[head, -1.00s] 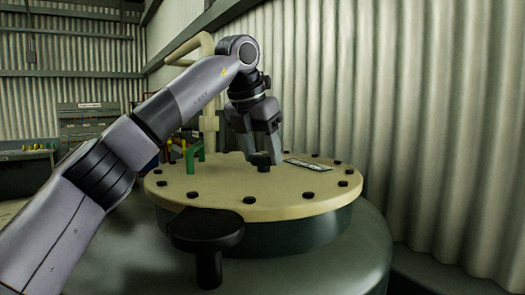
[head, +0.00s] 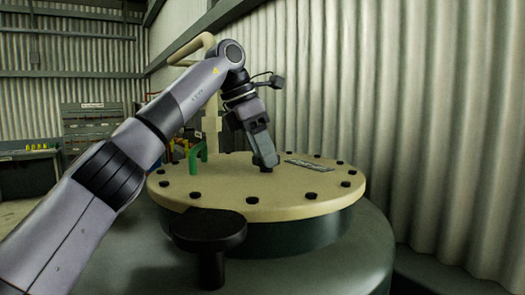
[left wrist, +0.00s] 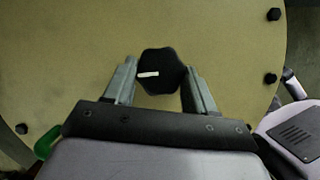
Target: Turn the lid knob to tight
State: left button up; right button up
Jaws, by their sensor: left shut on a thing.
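The lid (head: 230,190) is a round cream disc with black bolts around its rim, on top of a dark green vessel. The lid knob (left wrist: 161,71) is black and lobed, with a white mark pointing left in the left wrist view. In the head view the knob (head: 266,170) is small and mostly hidden by the fingers. My left gripper (head: 266,160) reaches down to it from above. In the left wrist view the left gripper's fingers (left wrist: 160,80) stand on either side of the knob, shut on it. My right gripper is not in view.
A black round-topped handle (head: 208,226) stands in front of the lid. A flat label plate (head: 309,165) lies on the lid, right of the knob. A corrugated wall (head: 430,120) is close on the right.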

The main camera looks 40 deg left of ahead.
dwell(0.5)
pick_arm(q)
jog(key=o, duration=1)
jog(key=shift+o, duration=0.2)
jog(key=shift+r, duration=0.1)
jog(key=v, duration=0.7)
